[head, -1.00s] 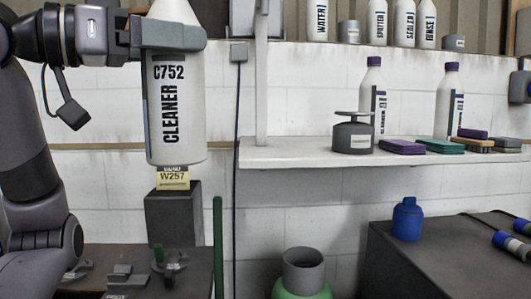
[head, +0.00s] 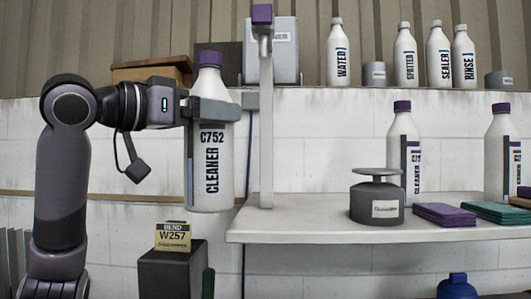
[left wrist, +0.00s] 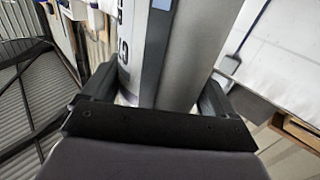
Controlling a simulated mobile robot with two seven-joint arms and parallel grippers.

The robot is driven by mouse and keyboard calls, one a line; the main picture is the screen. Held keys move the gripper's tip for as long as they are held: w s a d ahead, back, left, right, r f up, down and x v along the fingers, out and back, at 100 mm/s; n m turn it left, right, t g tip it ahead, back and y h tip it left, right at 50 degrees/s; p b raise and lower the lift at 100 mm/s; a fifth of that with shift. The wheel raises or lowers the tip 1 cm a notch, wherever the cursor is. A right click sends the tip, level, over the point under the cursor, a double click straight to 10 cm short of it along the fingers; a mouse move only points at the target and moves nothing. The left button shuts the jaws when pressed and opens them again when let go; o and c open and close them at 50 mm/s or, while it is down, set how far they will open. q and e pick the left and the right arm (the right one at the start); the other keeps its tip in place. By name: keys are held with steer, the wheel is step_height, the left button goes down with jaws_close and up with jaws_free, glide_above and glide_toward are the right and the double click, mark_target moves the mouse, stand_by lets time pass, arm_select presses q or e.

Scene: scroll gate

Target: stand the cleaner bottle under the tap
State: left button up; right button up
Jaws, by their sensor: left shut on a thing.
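The white cleaner bottle (head: 214,195) has a purple cap and a label reading C752 CLEANER. It hangs upright in the air left of the shelf. My left gripper (head: 212,109) is shut around its upper body. In the left wrist view the gripper (left wrist: 155,98) holds the bottle (left wrist: 190,65) between its fingers. A pale post (head: 266,140) with a purple-topped head (head: 262,18) rises from the shelf's left end and looks like the tap. The bottle is to its left, not under the head. My right gripper is not in view.
The white shelf (head: 300,230) carries a grey weight-like canister (head: 377,203), purple (head: 444,214) and teal pads, and two more cleaner bottles (head: 402,140). A dark block (head: 168,272) with a W257 card (head: 173,236) stands below left. Shelf space between post and canister is clear.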

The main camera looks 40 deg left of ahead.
arm_select(q)
steer(key=w+d+f, duration=0.1)
steer(key=w+f, duration=0.2)
steer(key=w, duration=0.8)
steer(key=shift+w+f, duration=0.4)
steer(key=o, duration=1.1)
steer(key=shift+r, duration=0.15)
